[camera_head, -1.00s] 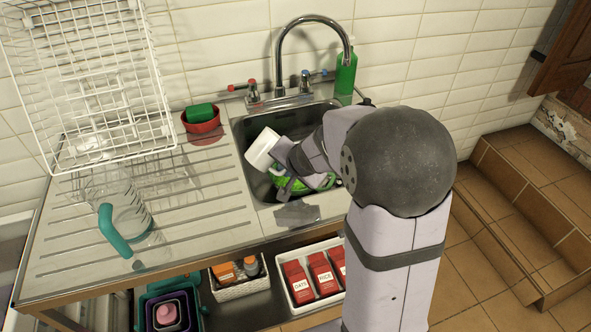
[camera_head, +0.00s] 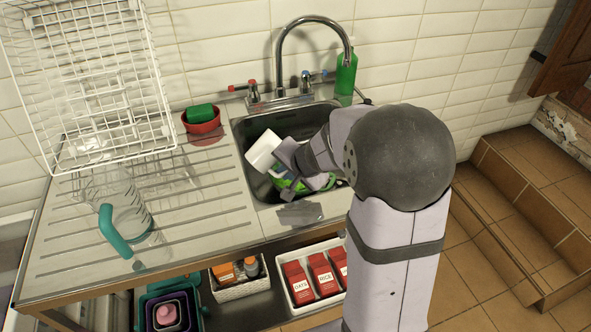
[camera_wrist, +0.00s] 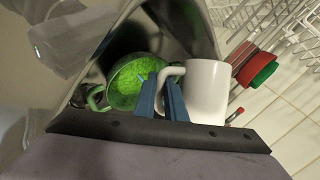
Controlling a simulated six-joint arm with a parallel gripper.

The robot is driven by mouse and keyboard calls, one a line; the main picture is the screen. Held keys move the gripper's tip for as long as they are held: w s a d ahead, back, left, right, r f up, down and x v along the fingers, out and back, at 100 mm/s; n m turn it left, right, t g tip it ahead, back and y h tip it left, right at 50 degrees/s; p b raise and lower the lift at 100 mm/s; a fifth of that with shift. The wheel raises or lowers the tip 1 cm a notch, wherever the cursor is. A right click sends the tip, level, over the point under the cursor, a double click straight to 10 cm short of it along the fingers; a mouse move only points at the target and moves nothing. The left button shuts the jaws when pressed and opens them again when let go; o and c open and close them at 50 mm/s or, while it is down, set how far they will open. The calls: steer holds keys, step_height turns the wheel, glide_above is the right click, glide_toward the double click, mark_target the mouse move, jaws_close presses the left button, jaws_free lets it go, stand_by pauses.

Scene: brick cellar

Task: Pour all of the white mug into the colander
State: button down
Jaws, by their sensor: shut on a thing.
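The white mug (camera_head: 264,148) is tilted over the left part of the sink. It also shows in the wrist view (camera_wrist: 207,92), with its handle between my blue fingers. My gripper (camera_wrist: 161,92) is shut on that handle. The green colander (camera_head: 287,181) sits in the sink, below and to the right of the mug, partly hidden by my arm. In the wrist view the colander (camera_wrist: 119,67) lies left of the fingers, with a bright green, grainy surface inside. The mug's inside is hidden, and I see no stream falling from it.
The tap (camera_head: 280,62) arches over the back of the sink (camera_head: 243,135). A green bottle (camera_head: 346,75) stands at the back right. A red bowl with a green sponge (camera_head: 201,112), a wire rack (camera_head: 100,151) and a teal-handled jug (camera_head: 124,220) are on the left.

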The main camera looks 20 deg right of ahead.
steer(key=shift+a+f+m+y+p, duration=0.15)
steer(key=shift+f+m+y+p, duration=0.4)
steer(key=shift+y+p, duration=0.6)
stand_by(1.3)
steer(key=shift+w+d+r+m+y+p, duration=0.15)
steer(key=shift+d+y+p, duration=0.25)
steer(key=shift+p, duration=0.55)
steer(key=shift+d+r+m+y+p, duration=0.2)
steer(key=shift+y+p, duration=0.25)
steer(key=shift+p, duration=0.5)
steer(key=shift+r+g+y+p, duration=0.3)
steer(key=shift+y+p, duration=0.1)
steer(key=shift+y, duration=0.3)
steer(key=f+h+b, duration=0.1)
steer(key=b, duration=0.1)
steer(key=a+f+h+b, duration=0.1)
steer(key=b, duration=0.1)
steer(key=shift+s+a, duration=0.15)
steer(key=shift+s, duration=0.15)
steer(key=shift+r, duration=0.2)
